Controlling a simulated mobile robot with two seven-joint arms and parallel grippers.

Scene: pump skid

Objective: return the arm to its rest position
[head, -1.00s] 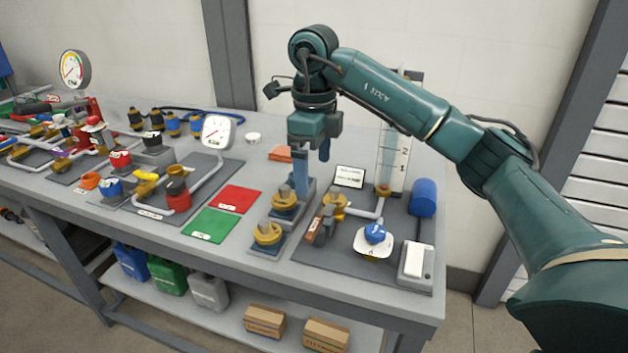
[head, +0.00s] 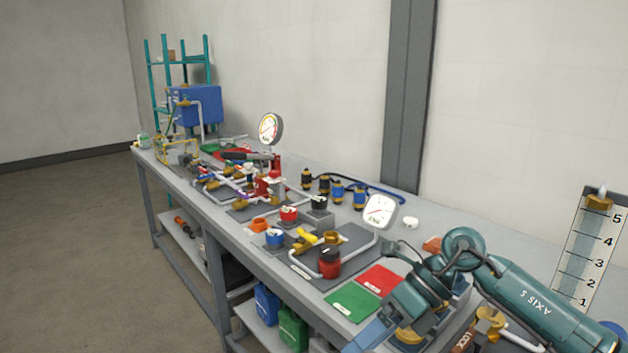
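My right arm comes in from the lower right, folded low over the near end of the bench (head: 245,262). My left arm and gripper are not in view.
A green mat (head: 352,303) and a red mat (head: 381,280) lie beside my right gripper. Brass fittings (head: 410,336) sit under the arm. A dial gauge (head: 379,211) and a graduated tube (head: 590,250) stand near. The floor at left (head: 70,240) is clear.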

